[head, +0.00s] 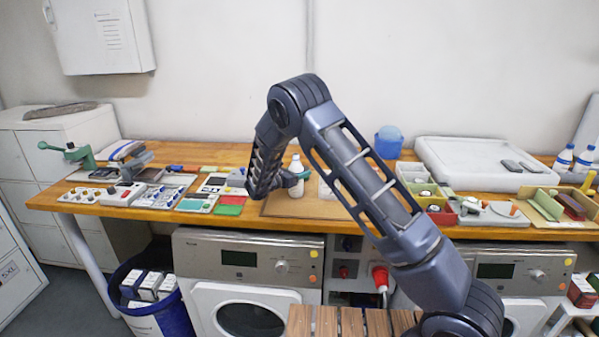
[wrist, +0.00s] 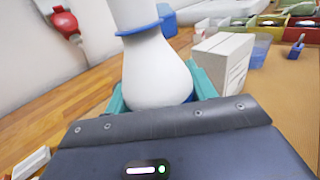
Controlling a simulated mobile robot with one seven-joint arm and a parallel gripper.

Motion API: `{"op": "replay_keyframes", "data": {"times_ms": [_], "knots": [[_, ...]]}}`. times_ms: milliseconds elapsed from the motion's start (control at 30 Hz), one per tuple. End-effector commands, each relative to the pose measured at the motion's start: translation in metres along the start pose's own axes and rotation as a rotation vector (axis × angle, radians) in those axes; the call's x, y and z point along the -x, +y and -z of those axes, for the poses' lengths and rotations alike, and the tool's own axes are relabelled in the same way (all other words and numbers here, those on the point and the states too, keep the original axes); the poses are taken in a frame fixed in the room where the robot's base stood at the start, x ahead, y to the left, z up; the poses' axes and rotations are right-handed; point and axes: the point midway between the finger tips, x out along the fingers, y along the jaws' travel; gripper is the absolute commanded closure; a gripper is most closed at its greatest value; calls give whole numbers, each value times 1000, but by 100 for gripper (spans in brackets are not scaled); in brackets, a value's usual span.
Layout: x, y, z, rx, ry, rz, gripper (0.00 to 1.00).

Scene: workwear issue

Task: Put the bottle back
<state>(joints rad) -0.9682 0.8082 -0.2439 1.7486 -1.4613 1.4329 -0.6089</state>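The white bottle (head: 296,177) is upright at the brown board (head: 335,208) on the wooden bench in the head view. In the wrist view the bottle (wrist: 156,75) is large and close, with a blue ring below its white upper part. My gripper (head: 285,181) is beside it at its left. In the wrist view the teal fingers of my gripper (wrist: 160,95) lie against both sides of the bottle, with no clear gap. The bottle's lower part is hidden behind my gripper body. I cannot tell whether its base touches the board.
A pale carton (wrist: 220,58) stands close right of the bottle in the wrist view. A blue container (head: 388,144), a white tray (head: 475,163) and clear bottles (head: 563,158) are to the right. My arm hides some of the bench.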

Motion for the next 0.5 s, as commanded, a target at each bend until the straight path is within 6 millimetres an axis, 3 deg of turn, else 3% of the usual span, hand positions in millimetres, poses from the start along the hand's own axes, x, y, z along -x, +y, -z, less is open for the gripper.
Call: {"op": "replay_keyframes", "data": {"times_ms": [33, 100, 500], "knots": [[0, 0, 0, 0, 0, 0, 34], [0, 0, 0, 0, 0, 0, 24], [6, 0, -3, -1, 1, -2, 24]]}}
